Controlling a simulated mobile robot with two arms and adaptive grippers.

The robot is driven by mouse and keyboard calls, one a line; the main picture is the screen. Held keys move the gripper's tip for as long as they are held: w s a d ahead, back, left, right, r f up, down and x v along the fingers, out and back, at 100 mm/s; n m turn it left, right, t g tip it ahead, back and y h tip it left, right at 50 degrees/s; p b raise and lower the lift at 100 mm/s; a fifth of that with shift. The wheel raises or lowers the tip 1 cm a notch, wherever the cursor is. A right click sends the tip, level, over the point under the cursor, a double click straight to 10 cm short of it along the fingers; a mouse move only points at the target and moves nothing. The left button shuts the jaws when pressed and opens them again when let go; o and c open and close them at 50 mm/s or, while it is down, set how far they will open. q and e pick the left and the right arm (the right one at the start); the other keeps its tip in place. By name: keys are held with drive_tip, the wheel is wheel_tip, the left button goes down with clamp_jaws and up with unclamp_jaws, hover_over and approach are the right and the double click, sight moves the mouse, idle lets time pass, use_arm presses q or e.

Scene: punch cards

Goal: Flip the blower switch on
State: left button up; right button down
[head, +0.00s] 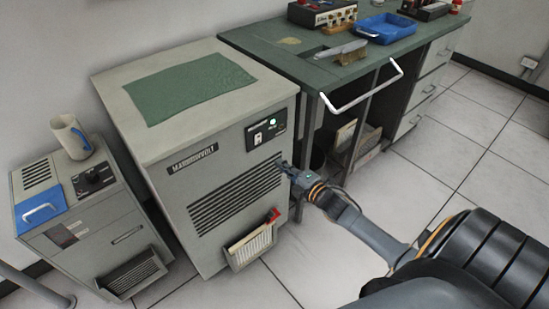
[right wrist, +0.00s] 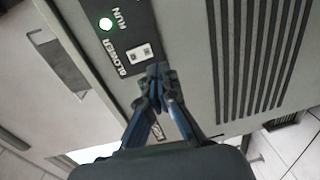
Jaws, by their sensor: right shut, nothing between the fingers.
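The blower switch (head: 258,138) is a small white rocker on a black panel on the front of a large grey cabinet (head: 190,190). In the right wrist view the switch (right wrist: 141,54) sits beside the label BLOWER. A green lamp (right wrist: 105,24) marked RUN is lit near it; it also shows in the head view (head: 273,122). My right gripper (head: 285,166) is shut and empty, at the cabinet's front, below and right of the switch. In the wrist view its fingertips (right wrist: 160,72) are close to the switch; contact cannot be told. My left gripper is out of view.
Vent slots (head: 235,195) and a card bin (head: 252,243) are lower on the cabinet front. A smaller unit (head: 110,235) with a mug (head: 70,137) stands left. A green-topped desk (head: 290,65) with a white handle bar (head: 365,92) stands right. The tiled floor (head: 450,165) at right is clear.

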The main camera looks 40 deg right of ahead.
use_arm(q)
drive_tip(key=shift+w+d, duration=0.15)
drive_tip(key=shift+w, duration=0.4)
use_arm(e)
drive_tip(key=shift+s+d+f, duration=0.1)
drive_tip(key=shift+s+d, duration=0.05)
drive_tip(key=shift+s, duration=2.25)
